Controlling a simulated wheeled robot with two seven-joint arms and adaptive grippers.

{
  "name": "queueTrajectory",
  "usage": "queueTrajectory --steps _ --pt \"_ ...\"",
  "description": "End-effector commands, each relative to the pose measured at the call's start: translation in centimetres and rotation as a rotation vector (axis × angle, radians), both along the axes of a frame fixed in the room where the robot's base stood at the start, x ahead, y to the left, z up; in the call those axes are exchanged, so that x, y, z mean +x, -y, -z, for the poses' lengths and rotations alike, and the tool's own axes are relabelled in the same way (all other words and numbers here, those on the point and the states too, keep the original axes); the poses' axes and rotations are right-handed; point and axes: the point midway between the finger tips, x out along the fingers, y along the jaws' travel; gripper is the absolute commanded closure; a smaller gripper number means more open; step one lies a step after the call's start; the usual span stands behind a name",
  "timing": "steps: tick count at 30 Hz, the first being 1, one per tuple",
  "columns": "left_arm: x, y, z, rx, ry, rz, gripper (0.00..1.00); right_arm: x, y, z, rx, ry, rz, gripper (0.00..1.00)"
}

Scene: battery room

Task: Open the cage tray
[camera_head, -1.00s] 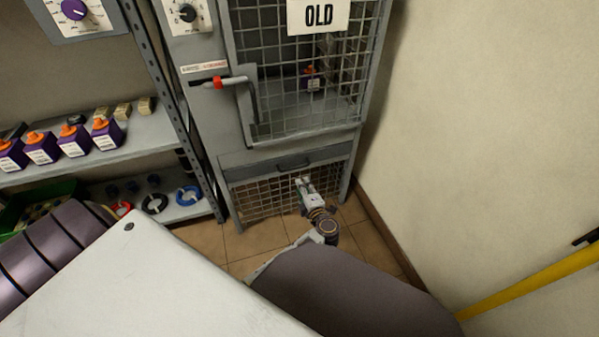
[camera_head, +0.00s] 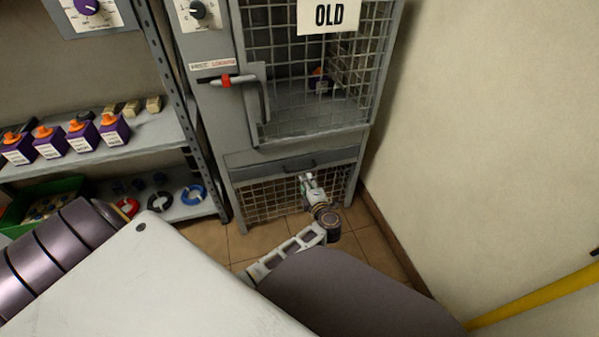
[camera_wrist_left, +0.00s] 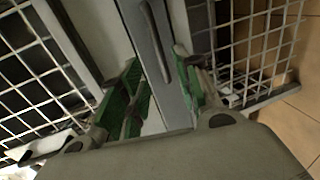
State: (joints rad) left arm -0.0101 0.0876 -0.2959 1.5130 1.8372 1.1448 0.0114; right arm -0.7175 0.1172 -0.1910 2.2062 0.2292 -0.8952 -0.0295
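The cage tray (camera_head: 250,173) is a grey drawer front across the cage cabinet, between the upper mesh door and the lower mesh. It looks shut. Its dark bar handle (camera_head: 300,166) also shows in the left wrist view (camera_wrist_left: 155,42). My left gripper (camera_head: 307,181) is just below the handle in the head view. In the left wrist view, its green-padded fingers (camera_wrist_left: 163,82) are spread apart, with the grey tray front seen between them and the handle ahead of them. Nothing is held. My right gripper is not in view.
A shelf (camera_head: 150,135) with purple batteries stands left. A wall (camera_head: 480,130) is close on the right. A yellow rail (camera_head: 540,296) is at lower right.

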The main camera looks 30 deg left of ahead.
Motion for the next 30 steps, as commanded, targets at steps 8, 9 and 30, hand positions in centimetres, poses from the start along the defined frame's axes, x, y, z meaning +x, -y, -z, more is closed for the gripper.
queueTrajectory --steps 8,9,30 --pt "2.3 -2.6 0.9 0.002 0.001 0.001 0.67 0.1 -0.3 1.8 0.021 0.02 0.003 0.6" --pt "2.6 -3.0 1.0 0.002 0.001 0.001 0.67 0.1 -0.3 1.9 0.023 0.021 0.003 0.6" --pt "6.4 -7.5 2.2 0.001 -0.001 0.001 0.67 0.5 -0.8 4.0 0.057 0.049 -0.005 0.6"
